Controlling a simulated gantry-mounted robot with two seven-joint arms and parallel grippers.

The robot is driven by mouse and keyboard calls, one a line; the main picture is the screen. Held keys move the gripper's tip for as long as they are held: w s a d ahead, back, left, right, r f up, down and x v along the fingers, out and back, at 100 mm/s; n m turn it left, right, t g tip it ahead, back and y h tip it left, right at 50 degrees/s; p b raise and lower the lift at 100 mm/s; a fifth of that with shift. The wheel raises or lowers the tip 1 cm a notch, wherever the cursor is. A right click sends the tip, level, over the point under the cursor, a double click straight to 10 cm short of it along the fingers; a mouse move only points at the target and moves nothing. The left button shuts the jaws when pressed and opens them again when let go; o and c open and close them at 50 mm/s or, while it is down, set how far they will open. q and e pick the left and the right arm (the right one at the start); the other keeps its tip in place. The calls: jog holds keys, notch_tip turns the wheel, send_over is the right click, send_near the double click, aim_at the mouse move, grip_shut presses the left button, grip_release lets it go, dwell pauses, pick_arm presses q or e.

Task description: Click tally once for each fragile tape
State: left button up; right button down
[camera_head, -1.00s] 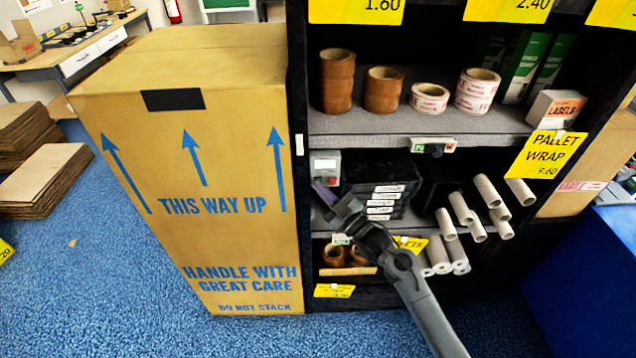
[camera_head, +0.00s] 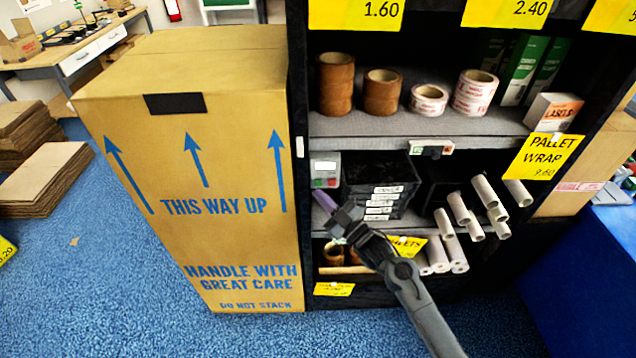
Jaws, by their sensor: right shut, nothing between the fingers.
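White tape rolls with red print stand on the upper shelf: a low one (camera_head: 429,100) and a taller stack (camera_head: 475,92) to its right. I cannot read their print or count the stack surely. A small grey box with a display and green and red buttons (camera_head: 325,170) stands at the left of the shelf below. A small device with green and red parts (camera_head: 432,149) sits on the upper shelf's front edge. I cannot tell which is the tally. My right gripper (camera_head: 324,202) is shut and empty, just below the grey box in the picture. My left gripper is out of view.
Brown tape stacks (camera_head: 336,84) stand left of the white rolls. Black bins (camera_head: 383,176) and white tubes (camera_head: 487,192) fill the lower shelf. A tall carton (camera_head: 235,250) stands against the shelf's left side. Blue floor lies open in front.

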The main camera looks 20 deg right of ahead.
pick_arm(q)
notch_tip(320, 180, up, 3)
jog(key=p, duration=0.3)
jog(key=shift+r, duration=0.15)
pick_arm(e)
jog(key=s, duration=0.1)
jog(key=s+a, duration=0.1)
jog(key=s, duration=0.2)
jog(key=shift+s+a, duration=0.2)
jog(key=shift+a, duration=0.05)
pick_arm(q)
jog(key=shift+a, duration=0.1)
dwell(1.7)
